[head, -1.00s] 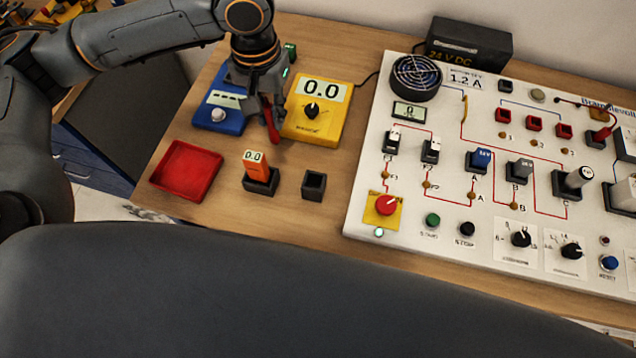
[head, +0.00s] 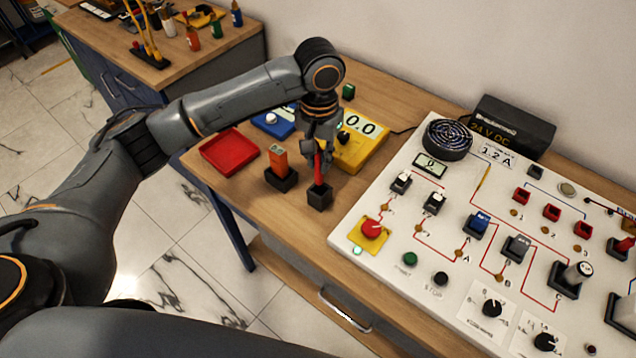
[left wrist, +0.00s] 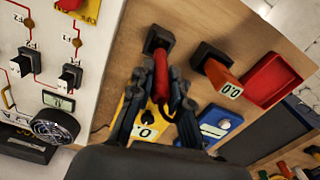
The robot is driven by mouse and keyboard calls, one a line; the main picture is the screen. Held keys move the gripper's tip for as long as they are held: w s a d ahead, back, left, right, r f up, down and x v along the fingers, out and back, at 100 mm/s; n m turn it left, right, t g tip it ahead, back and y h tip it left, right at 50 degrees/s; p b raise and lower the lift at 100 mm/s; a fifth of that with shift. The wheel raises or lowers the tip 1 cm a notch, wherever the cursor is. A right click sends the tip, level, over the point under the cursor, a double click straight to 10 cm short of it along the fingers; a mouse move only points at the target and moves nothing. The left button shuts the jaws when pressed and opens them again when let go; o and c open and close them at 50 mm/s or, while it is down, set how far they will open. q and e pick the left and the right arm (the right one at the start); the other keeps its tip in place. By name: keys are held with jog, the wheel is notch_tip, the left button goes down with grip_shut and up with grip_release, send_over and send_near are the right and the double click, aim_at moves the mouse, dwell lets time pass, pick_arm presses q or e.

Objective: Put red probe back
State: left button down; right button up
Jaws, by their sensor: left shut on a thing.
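The red probe (head: 319,168) is upright in my left gripper (head: 319,152), which is shut on it. It also shows in the left wrist view (left wrist: 161,76), between the two fingers (left wrist: 160,88). Its lower end is at the small black square holder (head: 319,196), which also shows in the left wrist view (left wrist: 158,39). The lower end overlaps the holder's opening; I cannot tell how deep it sits. The yellow meter (head: 357,153), reading 0.0, is just behind the gripper. My right gripper is not in view.
An orange device (head: 278,160) stands in a black holder (head: 282,181) close to the left. The red tray (head: 228,152) and blue meter (head: 273,124) lie beyond. The white switch board (head: 395,235) begins just to the right. Bare wood (head: 245,192) lies in front.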

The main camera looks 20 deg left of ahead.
aim_at(320, 177)
pick_arm(q)
jog(key=shift+s+f, duration=0.1)
jog(key=shift+f, duration=0.75)
jog(key=f, duration=0.1)
jog(key=f+p, duration=0.1)
jog(key=f, duration=0.1)
jog(key=shift+s+d+f, duration=0.1)
jog(key=shift+d+f, duration=0.1)
jog(key=shift+f, duration=0.05)
jog(key=shift+a+f, duration=0.1)
jog(key=shift+f, duration=0.15)
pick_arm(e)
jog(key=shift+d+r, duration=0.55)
pick_arm(q)
jog(key=shift+f, duration=0.1)
jog(key=c, duration=1.4)
grip_release()
jog(key=shift+c, duration=0.2)
jog(key=shift+o, duration=0.8)
notch_tip(320, 177, up, 12)
jog(key=shift+r+b, duration=0.15)
jog(key=shift+b, duration=1.05)
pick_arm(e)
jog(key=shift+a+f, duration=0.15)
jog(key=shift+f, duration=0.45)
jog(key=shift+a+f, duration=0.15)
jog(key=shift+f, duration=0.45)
